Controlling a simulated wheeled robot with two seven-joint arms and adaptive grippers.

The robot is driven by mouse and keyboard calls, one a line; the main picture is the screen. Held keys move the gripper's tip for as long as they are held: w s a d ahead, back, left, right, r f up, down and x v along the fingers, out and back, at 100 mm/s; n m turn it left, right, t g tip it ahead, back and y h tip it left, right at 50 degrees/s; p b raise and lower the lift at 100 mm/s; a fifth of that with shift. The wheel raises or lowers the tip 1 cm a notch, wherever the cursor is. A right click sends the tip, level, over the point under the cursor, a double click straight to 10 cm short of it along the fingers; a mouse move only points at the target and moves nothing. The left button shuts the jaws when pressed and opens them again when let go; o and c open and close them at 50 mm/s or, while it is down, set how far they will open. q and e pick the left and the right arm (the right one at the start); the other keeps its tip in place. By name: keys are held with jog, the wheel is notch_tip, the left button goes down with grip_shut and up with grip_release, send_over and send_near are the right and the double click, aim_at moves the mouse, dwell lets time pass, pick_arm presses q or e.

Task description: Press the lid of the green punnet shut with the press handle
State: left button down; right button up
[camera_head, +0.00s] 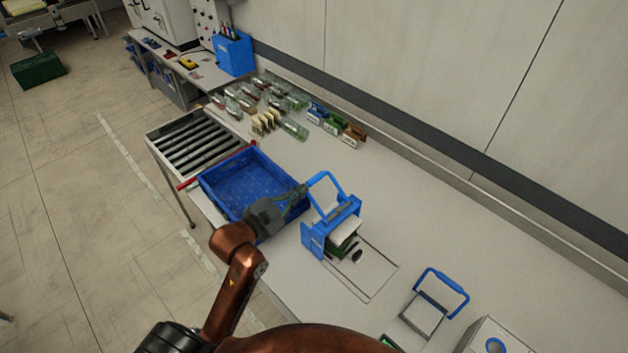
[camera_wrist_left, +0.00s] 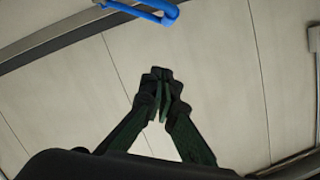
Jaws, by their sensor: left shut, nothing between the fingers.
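The blue press (camera_head: 318,238) stands on the bench at mid-picture, its looped press handle (camera_head: 325,178) raised above the frame. A dark green punnet (camera_head: 345,248) with a pale top sits in the press, partly hidden by its frame. I cannot tell how far its lid is closed. My left gripper (camera_head: 305,190) is shut and empty beside the handle; contact is unclear in the head view. In the left wrist view the closed fingertips (camera_wrist_left: 161,85) point up, and a blue bar (camera_wrist_left: 148,8), likely the handle, is apart from them at the top. My right gripper is not in view.
A blue crate (camera_head: 222,199) lies left of the press, below my left gripper, beside a roller conveyor (camera_head: 195,145). Clear punnets (camera_head: 292,127) and small cartons (camera_head: 335,120) stand at the back. Another blue-handled device (camera_head: 425,312) is at front right.

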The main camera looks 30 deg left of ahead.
aim_at(314, 180)
pick_arm(q)
jog(key=w+f, duration=0.1)
jog(key=w, duration=0.2)
jog(key=w+f, duration=0.2)
jog(key=w, duration=0.1)
jog(key=w+f, duration=0.1)
jog(key=w, duration=0.3)
jog(key=shift+w+d+f, duration=0.1)
jog(key=shift+d+f, duration=0.15)
jog(key=shift+w+a+f, duration=0.1)
jog(key=shift+a+f, duration=0.2)
jog(key=shift+f, duration=0.2)
